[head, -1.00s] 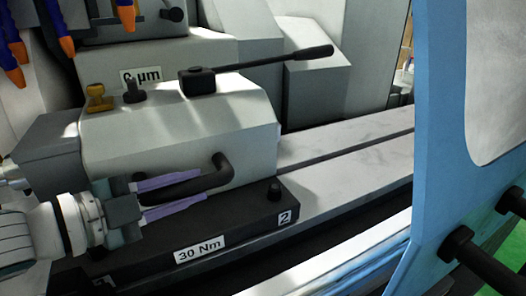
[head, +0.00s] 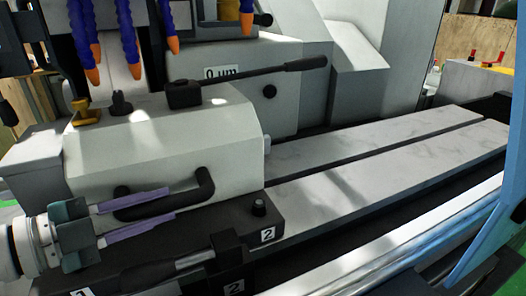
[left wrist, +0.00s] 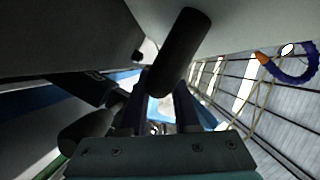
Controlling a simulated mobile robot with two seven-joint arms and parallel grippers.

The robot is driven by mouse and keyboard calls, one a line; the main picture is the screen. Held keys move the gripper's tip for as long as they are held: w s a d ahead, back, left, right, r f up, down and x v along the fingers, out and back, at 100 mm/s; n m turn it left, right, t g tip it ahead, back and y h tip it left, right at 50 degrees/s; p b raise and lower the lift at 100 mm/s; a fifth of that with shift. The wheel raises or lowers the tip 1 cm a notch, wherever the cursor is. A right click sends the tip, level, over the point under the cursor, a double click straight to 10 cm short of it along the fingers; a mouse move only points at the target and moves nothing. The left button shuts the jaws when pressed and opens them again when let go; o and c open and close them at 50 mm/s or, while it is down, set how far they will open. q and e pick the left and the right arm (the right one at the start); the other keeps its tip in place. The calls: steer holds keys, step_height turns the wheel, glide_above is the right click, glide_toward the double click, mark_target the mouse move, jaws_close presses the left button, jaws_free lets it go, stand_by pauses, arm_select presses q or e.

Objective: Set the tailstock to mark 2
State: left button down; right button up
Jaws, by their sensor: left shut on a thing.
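The tailstock (head: 180,135), a pale block on a dark base, sits at the left of the bed in the head view. Its bent black handle (head: 207,187) is on the front face. My left gripper (head: 170,205), with purple fingers, is shut on this handle; in the left wrist view the dark handle (left wrist: 182,45) stands at the fingers. The base bears a "2" plate (head: 267,234). A lower "2" plate (head: 233,287) sits slightly left of it, and a "1" plate (head: 82,292) is partly cut off at lower left. My right gripper is not in view.
A black-gripped bar (head: 150,274) runs to a dark block in front of the base. A long lever (head: 290,65) tops the tailstock. Blue hoses (head: 128,40) hang behind it. The bed (head: 370,165) to its right is clear. A blue panel (head: 500,225) stands at far right.

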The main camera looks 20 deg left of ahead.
arm_select(q)
steer(key=shift+s+a+f, duration=0.15)
steer(key=shift+s+a, duration=0.3)
steer(key=shift+a, duration=0.1)
steer(key=shift+s+a+f, duration=0.15)
steer(key=shift+s+a, duration=0.3)
steer(key=shift+a, duration=0.1)
steer(key=c, duration=0.7)
jaws_free()
steer(key=shift+r, duration=0.1)
steer(key=shift+o, duration=0.2)
steer(key=shift+d, duration=0.1)
steer(key=v, duration=0.9)
steer(key=shift+s, duration=0.35)
steer(key=shift+w+r, duration=0.1)
steer(key=shift+r, duration=0.1)
